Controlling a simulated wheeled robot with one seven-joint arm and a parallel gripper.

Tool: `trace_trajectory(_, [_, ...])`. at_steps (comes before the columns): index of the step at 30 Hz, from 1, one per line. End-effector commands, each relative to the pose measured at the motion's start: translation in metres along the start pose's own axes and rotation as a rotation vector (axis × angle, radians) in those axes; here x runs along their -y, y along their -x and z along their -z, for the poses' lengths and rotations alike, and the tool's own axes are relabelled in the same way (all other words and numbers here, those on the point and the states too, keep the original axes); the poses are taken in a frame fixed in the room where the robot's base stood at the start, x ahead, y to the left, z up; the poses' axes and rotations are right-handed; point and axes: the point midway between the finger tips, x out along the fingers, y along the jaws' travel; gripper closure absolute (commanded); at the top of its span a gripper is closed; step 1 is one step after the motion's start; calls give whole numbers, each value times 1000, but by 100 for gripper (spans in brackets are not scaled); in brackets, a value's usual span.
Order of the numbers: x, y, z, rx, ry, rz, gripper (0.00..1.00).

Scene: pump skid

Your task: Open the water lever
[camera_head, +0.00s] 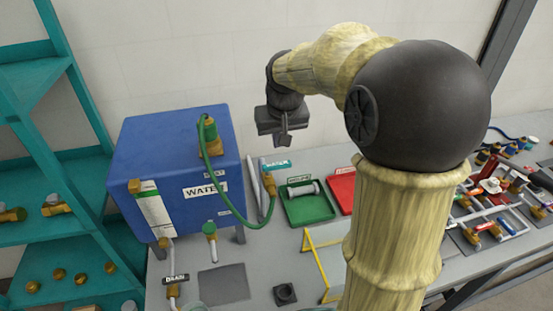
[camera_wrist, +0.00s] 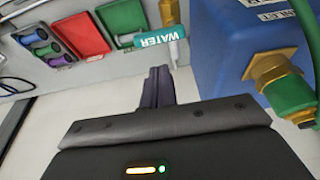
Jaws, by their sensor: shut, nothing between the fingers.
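The water lever (camera_head: 277,165) is a teal handle lettered WATER, beside the upright pale pipe (camera_head: 268,182) to the right of the blue tank (camera_head: 180,150). In the wrist view the lever (camera_wrist: 150,40) lies roughly crosswise, its lettering upside down, beside the pipe (camera_wrist: 173,52) and a brass fitting (camera_wrist: 168,12). My gripper (camera_head: 283,141) is shut and empty, pointing down above the lever in the head view. In the wrist view my dark fingers (camera_wrist: 158,80) show just below the lever, apart from it in the picture. The exact gap in depth is unclear.
The blue tank (camera_wrist: 235,50) stands close on the right in the wrist view, with a brass fitting (camera_wrist: 275,80) and green hose. A green tray (camera_head: 308,209) and red tray (camera_head: 341,188) lie right of the pipe. A teal shelf (camera_head: 40,235) stands at left.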

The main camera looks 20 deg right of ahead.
Motion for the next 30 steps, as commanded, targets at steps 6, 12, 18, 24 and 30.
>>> trace_trajectory(6, [-6, 18, 33, -21, -11, 1, 100])
trace_trajectory(12, [-4, 22, 38, -23, -7, 3, 100])
trace_trajectory(18, [-1, 22, 38, -22, 0, 5, 100])
trace_trajectory(24, [0, 10, 38, -19, 1, 6, 100])
trace_trajectory(30, [-1, -18, 38, -17, 0, 5, 100])
